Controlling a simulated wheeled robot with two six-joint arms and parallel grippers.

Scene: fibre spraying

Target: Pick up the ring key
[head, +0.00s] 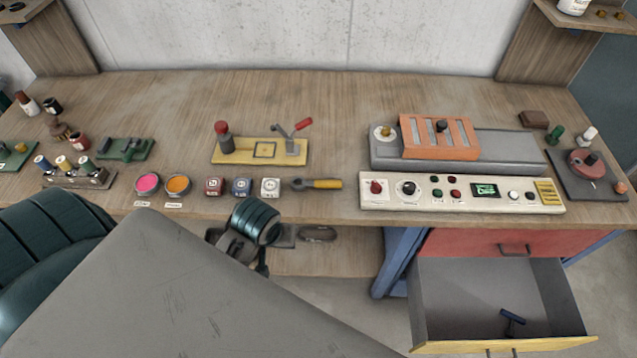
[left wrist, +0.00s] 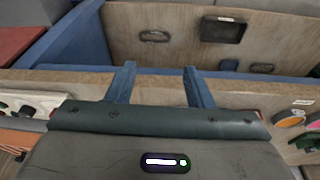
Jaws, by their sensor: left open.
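A tool with a yellow handle and a dark ring-like head (head: 316,184) lies on the bench near its front edge in the head view; it looks like the ring key. A small blue T-shaped piece (head: 512,321) lies in the open drawer. My left gripper (head: 238,246) is at the bench's front edge, left of and nearer than the yellow-handled tool, apart from it. Its two blue fingers (left wrist: 160,70) are spread and empty in the left wrist view. I cannot make out the tool in that view. My right gripper is not in view.
The grey drawer (head: 462,298) stands pulled out at the right, below the bench (head: 345,208). A cream control panel (head: 460,208) lies right of the tool. Red, blue and white blocks (head: 242,188) sit left of it. A lever fixture (head: 262,150) stands behind.

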